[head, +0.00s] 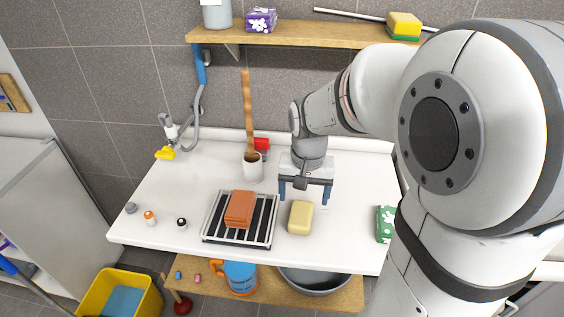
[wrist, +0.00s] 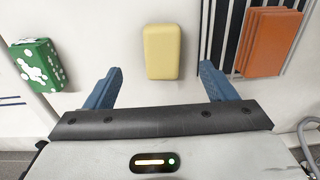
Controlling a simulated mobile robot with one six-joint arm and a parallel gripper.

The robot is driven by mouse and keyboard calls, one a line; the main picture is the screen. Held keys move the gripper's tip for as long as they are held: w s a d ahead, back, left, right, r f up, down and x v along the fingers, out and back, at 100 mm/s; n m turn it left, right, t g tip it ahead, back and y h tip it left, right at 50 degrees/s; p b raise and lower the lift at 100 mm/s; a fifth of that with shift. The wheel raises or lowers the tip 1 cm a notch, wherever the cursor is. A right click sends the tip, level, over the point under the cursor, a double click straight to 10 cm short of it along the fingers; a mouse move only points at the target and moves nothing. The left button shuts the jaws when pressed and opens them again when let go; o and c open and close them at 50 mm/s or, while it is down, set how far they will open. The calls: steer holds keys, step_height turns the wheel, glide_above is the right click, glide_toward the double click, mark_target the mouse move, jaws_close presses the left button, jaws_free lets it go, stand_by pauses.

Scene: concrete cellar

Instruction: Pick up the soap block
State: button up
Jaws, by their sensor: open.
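The soap block is a pale yellow rounded block (head: 300,217) lying on the white counter, just right of the rack. It also shows in the wrist view (wrist: 162,52), upper middle, lying between the lines of the two fingers but beyond their tips. My gripper (head: 306,198) is open and empty above the counter, behind the soap in the head view. Its two blue fingers also show in the wrist view (wrist: 160,82), spread wider than the soap. Nothing hides the soap in either view.
A rack (head: 211,233) holding orange-brown blocks (head: 240,209) stands close left of the soap. A white cup (head: 253,168) with a wooden stick is behind. A green dotted pack (head: 384,226) lies to the right. A shelf (head: 290,36) hangs above; a grey basin (head: 315,286) sits below.

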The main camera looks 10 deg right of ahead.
mark_target(301, 213)
steer(key=shift+w+f+m, duration=0.3)
steer(key=shift+w+f, duration=0.7)
steer(key=shift+f, duration=0.05)
steer(key=shift+w+f, duration=0.15)
steer(key=shift+f, duration=0.2)
step_height(301, 213, down, 7)
steer(key=shift+d+f+p, duration=0.15)
steer(key=shift+p, duration=0.25)
steer(key=shift+c, duration=0.6)
steer(key=c, duration=1)
